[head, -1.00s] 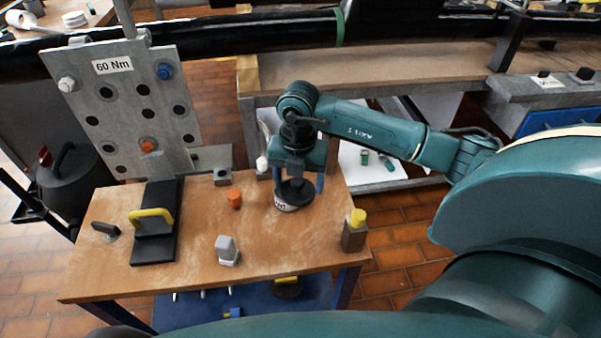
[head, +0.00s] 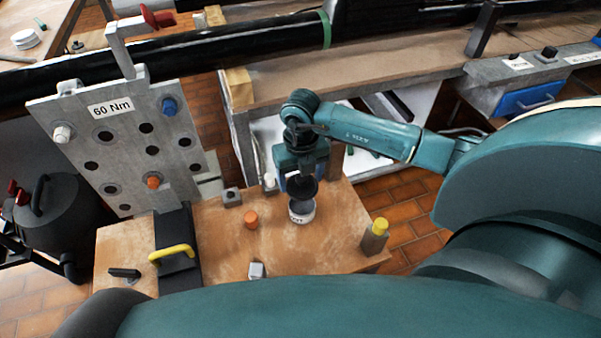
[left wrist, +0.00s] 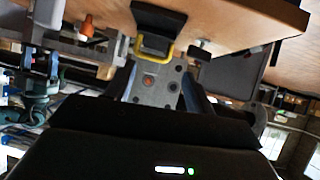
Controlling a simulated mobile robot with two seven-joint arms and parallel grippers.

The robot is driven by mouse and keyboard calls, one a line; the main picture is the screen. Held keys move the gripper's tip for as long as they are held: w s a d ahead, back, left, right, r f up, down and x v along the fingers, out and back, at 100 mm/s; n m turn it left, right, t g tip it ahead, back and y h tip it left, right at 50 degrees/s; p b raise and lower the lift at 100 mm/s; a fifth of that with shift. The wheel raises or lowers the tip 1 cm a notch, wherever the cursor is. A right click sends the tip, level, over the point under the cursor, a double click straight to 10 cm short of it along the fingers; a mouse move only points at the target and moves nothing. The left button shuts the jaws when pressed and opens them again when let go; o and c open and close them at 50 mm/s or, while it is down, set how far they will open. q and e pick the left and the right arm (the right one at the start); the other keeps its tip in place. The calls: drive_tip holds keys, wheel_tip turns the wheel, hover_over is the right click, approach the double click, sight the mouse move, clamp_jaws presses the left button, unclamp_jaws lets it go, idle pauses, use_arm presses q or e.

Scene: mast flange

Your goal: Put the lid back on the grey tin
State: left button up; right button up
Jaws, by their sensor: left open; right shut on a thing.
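The grey tin (head: 302,215) with a pale label stands on the wooden table, right of the orange piece. Its dark top opening partly shows in the head view. My right gripper (head: 301,180) is above the tin, shut on the dark round lid (head: 303,192). The lid is close over the tin, seemingly raised and apart from it; the gripper hides part of it. My left gripper (left wrist: 160,98) shows only in the left wrist view, as dark open fingers with nothing between them, facing the bolt plate. The tin cannot be made out there.
A bolt plate (head: 125,140) marked 60 Nm rises at the left. Bare wood surrounds the tin.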

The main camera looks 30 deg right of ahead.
drive_tip(key=shift+f+b, duration=2.3)
drive_tip(key=shift+f, duration=0.75)
use_arm(q)
drive_tip(key=f, duration=0.3)
drive_tip(key=shift+w+d+n+t, duration=0.2)
drive_tip(key=shift+d+n+t, duration=0.1)
drive_tip(key=shift+n, duration=0.1)
drive_tip(key=shift+r, duration=0.15)
drive_tip(key=shift+s, duration=0.1)
use_arm(e)
drive_tip(key=shift+f, duration=0.2)
drive_tip(key=o, duration=1.1)
drive_tip(key=shift+o, duration=0.2)
